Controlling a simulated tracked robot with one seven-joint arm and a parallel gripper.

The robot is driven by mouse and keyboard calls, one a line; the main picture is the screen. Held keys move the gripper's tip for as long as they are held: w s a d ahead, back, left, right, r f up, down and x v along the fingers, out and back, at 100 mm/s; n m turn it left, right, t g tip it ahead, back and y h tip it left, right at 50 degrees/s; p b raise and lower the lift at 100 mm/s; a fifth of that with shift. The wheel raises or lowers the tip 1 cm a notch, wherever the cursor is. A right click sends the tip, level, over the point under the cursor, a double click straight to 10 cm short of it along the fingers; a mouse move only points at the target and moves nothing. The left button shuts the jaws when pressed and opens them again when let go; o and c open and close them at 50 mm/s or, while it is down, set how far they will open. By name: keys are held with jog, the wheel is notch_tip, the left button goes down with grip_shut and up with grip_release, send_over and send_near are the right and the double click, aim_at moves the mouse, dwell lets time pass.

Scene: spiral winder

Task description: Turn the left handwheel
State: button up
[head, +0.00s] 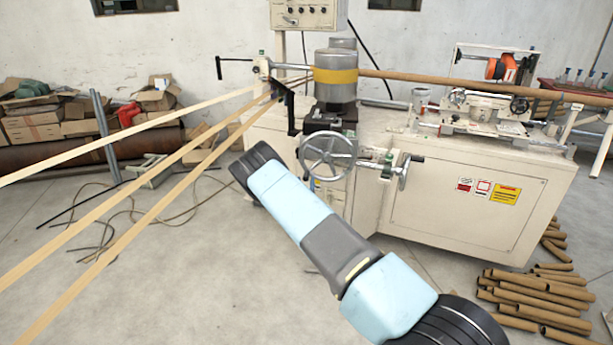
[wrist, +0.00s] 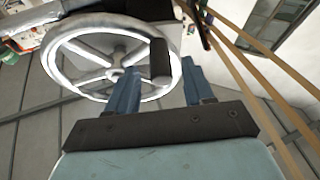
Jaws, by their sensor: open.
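The left handwheel (head: 328,156) is a silver spoked wheel on the front of the cream machine. It fills the upper left of the wrist view (wrist: 62,62), with a black handle (wrist: 160,62) standing out from its rim. My gripper (wrist: 160,84) is open, with blue fingers apart. In the wrist view the black handle appears between the two fingertips. The left finger overlaps part of the rim. I cannot tell whether either finger touches the handle. In the head view my fingers cannot be made out.
A black crank (head: 291,112) hangs above the left handwheel. Wooden-coloured strips (head: 160,165) run in from the left. Cardboard tubes (head: 535,300) lie on the floor at right.

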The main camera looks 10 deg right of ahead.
aim_at(307, 170)
jog(key=shift+x, duration=2.35)
jog(key=shift+c, duration=0.3)
grip_shut()
